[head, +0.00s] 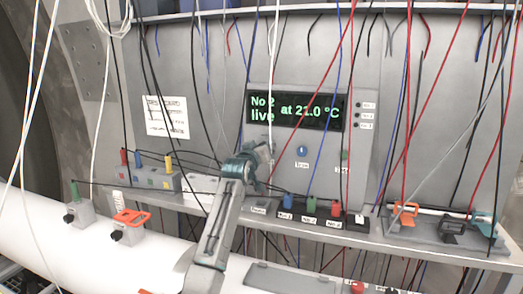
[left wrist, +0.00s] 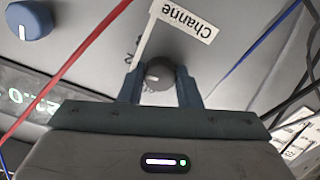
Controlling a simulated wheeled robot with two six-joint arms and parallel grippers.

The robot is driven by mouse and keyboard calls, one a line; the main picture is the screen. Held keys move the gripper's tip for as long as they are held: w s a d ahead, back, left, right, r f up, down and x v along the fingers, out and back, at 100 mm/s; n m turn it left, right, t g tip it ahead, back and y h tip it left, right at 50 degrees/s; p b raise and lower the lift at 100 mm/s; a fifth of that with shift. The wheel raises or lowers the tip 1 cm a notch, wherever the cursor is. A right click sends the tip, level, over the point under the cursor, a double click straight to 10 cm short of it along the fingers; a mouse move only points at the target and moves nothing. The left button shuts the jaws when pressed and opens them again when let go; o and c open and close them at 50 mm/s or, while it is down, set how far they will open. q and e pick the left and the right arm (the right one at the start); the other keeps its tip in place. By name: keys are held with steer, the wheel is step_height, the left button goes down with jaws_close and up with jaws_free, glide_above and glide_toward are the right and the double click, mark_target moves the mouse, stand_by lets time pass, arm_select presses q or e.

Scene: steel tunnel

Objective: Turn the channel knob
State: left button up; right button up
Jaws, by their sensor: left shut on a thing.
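The channel knob (left wrist: 158,73) is a small dark round knob with a white pointer mark, on the grey panel beside a white label reading "Channe" (left wrist: 184,22). My left gripper (left wrist: 160,84) has one finger on each side of it and is shut on it. In the head view my left gripper (head: 263,153) reaches the left part of the panel, below the display, and hides the knob. The display (head: 297,108) reads "No 2 live at 21.0 °C" in green. My right gripper is not in view.
A blue knob (head: 302,151) sits right of my gripper; it also shows in the left wrist view (left wrist: 29,19). Red, blue and black wires hang across the panel. A white pipe (head: 120,248) runs along the front.

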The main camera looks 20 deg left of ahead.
arm_select(q)
steer(key=shift+f, duration=0.4)
steer(key=o, duration=0.7)
steer(key=shift+o, duration=1.3)
steer(key=shift+r, duration=0.25)
steer(key=shift+s, duration=0.15)
steer(key=s+b, duration=0.5)
steer(key=s, duration=0.5)
steer(key=shift+s+a, duration=0.15)
steer(key=shift+s, duration=0.2)
